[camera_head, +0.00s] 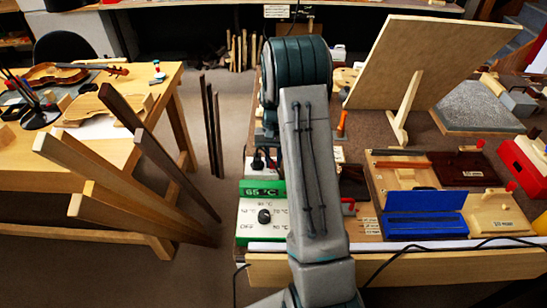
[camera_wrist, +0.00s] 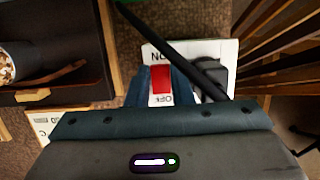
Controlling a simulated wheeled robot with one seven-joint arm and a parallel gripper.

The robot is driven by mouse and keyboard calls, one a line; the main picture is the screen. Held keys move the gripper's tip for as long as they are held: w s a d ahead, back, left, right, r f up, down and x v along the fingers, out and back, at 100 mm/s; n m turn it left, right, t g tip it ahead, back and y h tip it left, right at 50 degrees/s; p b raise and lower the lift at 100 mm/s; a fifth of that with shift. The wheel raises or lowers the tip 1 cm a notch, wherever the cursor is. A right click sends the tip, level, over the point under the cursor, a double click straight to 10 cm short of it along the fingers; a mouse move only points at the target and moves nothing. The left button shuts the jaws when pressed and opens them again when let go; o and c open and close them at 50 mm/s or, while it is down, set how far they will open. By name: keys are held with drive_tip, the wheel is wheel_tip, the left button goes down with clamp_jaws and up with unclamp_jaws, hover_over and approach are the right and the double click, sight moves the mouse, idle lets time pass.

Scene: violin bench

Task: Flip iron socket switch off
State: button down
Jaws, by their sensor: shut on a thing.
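The iron socket (camera_wrist: 229,49) is a white plate in the wrist view, with the words ON and OFF printed on it. Its red rocker switch (camera_wrist: 161,79) sits between the two labels, with ON at the far side and OFF at the near side. My gripper (camera_wrist: 161,86) has its two dark fingers on either side of the switch, shut on it. A black plug (camera_wrist: 209,76) fills the plate to the right, with a black cable beside it.
A green and white box marked 65 °C (camera_head: 261,190) stands in front of the socket. Upright wooden strips (camera_head: 130,165) stand left. A blue case (camera_head: 425,225) and a tilted board (camera_head: 425,60) are on the bench to the right. A cable crosses near my gripper.

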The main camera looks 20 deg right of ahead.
drive_tip(key=c, duration=1.6)
unclamp_jaws()
drive_tip(key=shift+o, duration=0.2)
drive_tip(key=v, duration=1.3)
drive_tip(key=shift+r, duration=0.4)
drive_tip(key=shift+w, duration=0.1)
drive_tip(key=s+a+r+n+t+h, duration=0.1)
drive_tip(key=s+a+r, duration=0.3)
drive_tip(key=s+a, duration=0.15)
drive_tip(key=s+a+r+n+t, duration=0.2)
drive_tip(key=s+a+r, duration=0.2)
drive_tip(key=s, duration=0.3)
drive_tip(key=s+a+f+n+t, duration=0.1)
drive_tip(key=s+a, duration=0.1)
drive_tip(key=s, duration=0.5)
drive_tip(key=s+a+f+n+t, duration=0.1)
drive_tip(key=s+a, duration=0.2)
drive_tip(key=s, duration=0.4)
drive_tip(key=shift+s+a, duration=0.25)
